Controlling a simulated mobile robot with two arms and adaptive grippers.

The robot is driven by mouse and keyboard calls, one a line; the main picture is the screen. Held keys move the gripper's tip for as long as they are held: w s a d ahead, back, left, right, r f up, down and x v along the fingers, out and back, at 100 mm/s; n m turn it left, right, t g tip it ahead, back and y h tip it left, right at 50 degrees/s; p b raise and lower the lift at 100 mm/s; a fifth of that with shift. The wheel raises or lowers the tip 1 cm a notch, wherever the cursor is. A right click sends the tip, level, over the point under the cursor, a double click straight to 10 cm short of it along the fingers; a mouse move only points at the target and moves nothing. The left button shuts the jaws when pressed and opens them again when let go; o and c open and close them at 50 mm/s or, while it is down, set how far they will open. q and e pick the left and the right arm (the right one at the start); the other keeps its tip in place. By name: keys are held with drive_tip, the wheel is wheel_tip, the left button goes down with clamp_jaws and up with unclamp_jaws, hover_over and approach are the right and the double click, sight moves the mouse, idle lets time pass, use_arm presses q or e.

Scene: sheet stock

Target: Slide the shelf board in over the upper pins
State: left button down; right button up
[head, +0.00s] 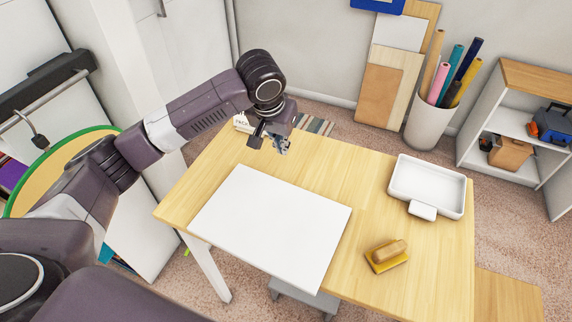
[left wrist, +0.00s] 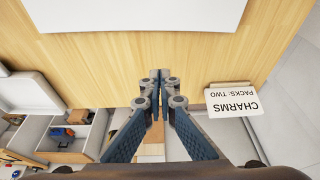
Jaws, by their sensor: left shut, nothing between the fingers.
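A flat white rectangular board or sheet (head: 270,226) lies on the wooden table; I cannot tell whether it is the shelf board. Its edge also shows at the top of the left wrist view (left wrist: 135,14). My left gripper (head: 283,147) is above the table's back edge, beyond the white board and apart from it. Its fingers (left wrist: 159,74) are shut with nothing between them. A white shelf unit (head: 482,112) with a wooden top stands at the far right and shows at the left wrist view's left (left wrist: 90,134). Shelf pins are too small to make out. My right gripper is out of view.
On the table (head: 375,190) are a white tray (head: 460,190), a yellow-based wooden block (head: 386,256) and a lettered card (left wrist: 235,100). A bin (head: 426,125) of coloured rolls and leaning panels (head: 378,97) stand behind.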

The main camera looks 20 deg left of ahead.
use_arm(q)
drive_tip(key=p+x, duration=0.1)
drive_tip(key=x, duration=0.3)
drive_tip(key=shift+s+a, duration=0.1)
drive_tip(key=shift+s, duration=0.1)
drive_tip(key=x, duration=0.5)
drive_tip(key=shift+w+p, duration=0.2)
drive_tip(key=shift+p, duration=0.2)
drive_tip(key=s+p, duration=0.1)
drive_tip(key=s, duration=0.1)
drive_tip(key=shift+s+a+f+p, duration=0.1)
drive_tip(key=shift+s+p, duration=0.25)
drive_tip(key=shift+s, duration=0.7)
drive_tip(key=shift+f, duration=0.1)
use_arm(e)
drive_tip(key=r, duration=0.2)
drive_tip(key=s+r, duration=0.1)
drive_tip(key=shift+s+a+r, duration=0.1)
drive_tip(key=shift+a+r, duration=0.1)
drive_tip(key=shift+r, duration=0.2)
use_arm(q)
drive_tip(key=shift+w, duration=0.1)
